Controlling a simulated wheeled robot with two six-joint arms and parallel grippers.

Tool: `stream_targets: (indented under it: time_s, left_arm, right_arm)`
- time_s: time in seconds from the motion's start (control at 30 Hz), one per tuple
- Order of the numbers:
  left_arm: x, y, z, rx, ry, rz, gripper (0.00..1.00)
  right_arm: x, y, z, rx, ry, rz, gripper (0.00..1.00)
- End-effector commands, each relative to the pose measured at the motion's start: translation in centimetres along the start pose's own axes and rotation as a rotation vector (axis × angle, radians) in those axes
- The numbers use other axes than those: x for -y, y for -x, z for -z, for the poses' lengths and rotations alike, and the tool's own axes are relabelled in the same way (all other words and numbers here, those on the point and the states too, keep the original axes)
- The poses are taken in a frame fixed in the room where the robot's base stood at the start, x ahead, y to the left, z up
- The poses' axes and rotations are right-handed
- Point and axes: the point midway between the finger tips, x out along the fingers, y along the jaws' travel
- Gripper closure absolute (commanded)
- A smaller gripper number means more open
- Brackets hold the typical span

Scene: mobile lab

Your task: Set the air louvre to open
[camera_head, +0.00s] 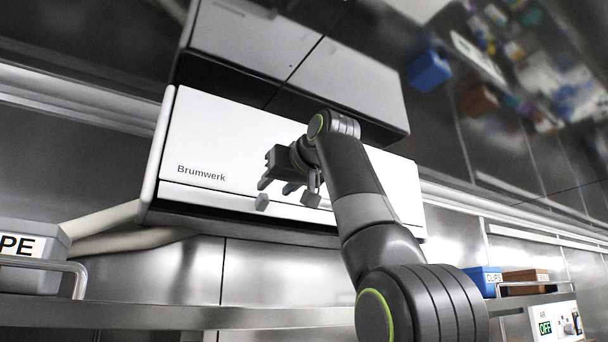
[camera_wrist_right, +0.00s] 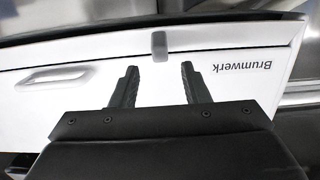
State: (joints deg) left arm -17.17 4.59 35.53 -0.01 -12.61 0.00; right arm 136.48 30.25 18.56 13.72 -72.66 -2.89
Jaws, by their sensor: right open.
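The white Brumwerk air unit (camera_head: 235,135) hangs on the wall, with a narrow louvre strip (camera_head: 190,192) along its lower front. A small grey tab (camera_head: 262,201) sits on that strip, right of the Brumwerk lettering; it also shows in the right wrist view (camera_wrist_right: 160,46). My right gripper (camera_head: 278,186) is in front of the unit, near the tab. In the right wrist view its two open fingers (camera_wrist_right: 155,72) point toward the strip, with the tab beyond the gap and nothing held. My left gripper is out of view.
A grey closed cabinet (camera_head: 255,42) is above the unit. A rail shelf (camera_head: 150,317) runs below, with a labelled grey bin (camera_head: 30,257) at left and a blue bin (camera_head: 483,281) at right. A white control panel (camera_head: 557,325) with a green OFF display is at lower right.

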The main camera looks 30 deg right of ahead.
Motion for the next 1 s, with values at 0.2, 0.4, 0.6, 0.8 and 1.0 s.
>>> stream_targets:
  time_s: [0.2, 0.4, 0.6, 0.8, 1.0]
  left_arm:
    - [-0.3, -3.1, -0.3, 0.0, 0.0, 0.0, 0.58]
    - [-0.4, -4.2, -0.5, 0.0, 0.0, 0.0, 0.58]
    - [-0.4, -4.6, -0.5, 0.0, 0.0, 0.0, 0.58]
    - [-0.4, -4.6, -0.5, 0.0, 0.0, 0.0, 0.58]
    - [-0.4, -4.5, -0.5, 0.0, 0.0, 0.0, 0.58]
  right_arm:
    - [0.0, 5.5, -0.4, -0.005, 0.0, 0.0, 0.58]
    - [0.0, 9.4, -0.2, -0.002, 0.0, 0.0, 0.58]
    - [0.0, 11.2, -0.1, 0.001, 0.0, 0.0, 0.58]
    - [0.0, 11.4, 0.0, 0.002, 0.0, -0.001, 0.58]
    - [0.1, 11.2, 0.0, -0.001, 0.002, 0.0, 0.58]
